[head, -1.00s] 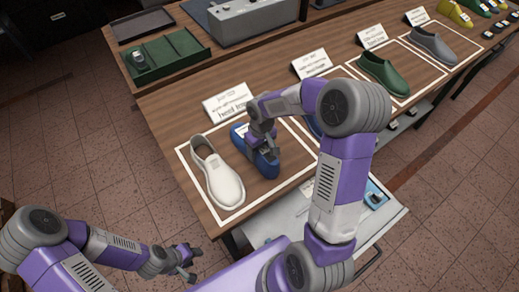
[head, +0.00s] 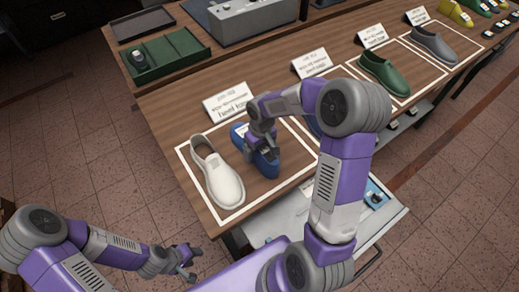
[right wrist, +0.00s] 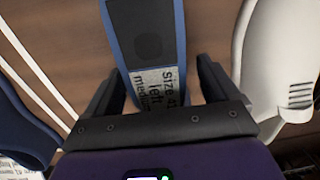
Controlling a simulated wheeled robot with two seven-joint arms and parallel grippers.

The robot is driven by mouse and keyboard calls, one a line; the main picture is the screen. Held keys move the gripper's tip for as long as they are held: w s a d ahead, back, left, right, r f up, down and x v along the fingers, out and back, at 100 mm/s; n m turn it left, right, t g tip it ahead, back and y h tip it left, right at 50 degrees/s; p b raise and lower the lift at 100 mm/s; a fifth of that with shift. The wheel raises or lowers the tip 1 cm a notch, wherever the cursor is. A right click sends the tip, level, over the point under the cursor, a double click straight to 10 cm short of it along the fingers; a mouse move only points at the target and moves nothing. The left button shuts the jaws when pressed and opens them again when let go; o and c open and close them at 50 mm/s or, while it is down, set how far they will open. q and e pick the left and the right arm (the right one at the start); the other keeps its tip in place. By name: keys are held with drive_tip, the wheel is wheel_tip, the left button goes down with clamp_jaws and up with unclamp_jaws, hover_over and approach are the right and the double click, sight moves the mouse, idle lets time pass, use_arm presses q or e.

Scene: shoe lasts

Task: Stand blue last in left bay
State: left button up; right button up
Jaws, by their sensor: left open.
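The blue last (head: 266,166) is on the table inside the front-left white-outlined bay (head: 195,190), right of a white last (head: 217,172). My right gripper (head: 268,153) is over the blue last. In the right wrist view the blue last (right wrist: 150,35) shows a dark face and a size label, and lies between the spread fingers of my right gripper (right wrist: 160,75). A narrow gap shows beside the right finger; contact at the left finger is unclear. My left gripper (head: 188,262) is open and empty, off the table at the lower left.
Another blue last (right wrist: 22,130) lies across a white line, mostly hidden by my right arm in the head view. A name card (head: 228,102) stands behind the bay. Green (head: 383,74) and grey (head: 433,45) lasts occupy bays further right. A green tray (head: 180,50) is at the back left.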

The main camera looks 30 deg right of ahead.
drive_tip(key=r, duration=0.3)
drive_tip(key=r+p, duration=0.1)
drive_tip(key=r, duration=0.3)
drive_tip(key=shift+d+r, duration=0.2)
drive_tip(key=shift+r, duration=0.05)
idle(0.4)
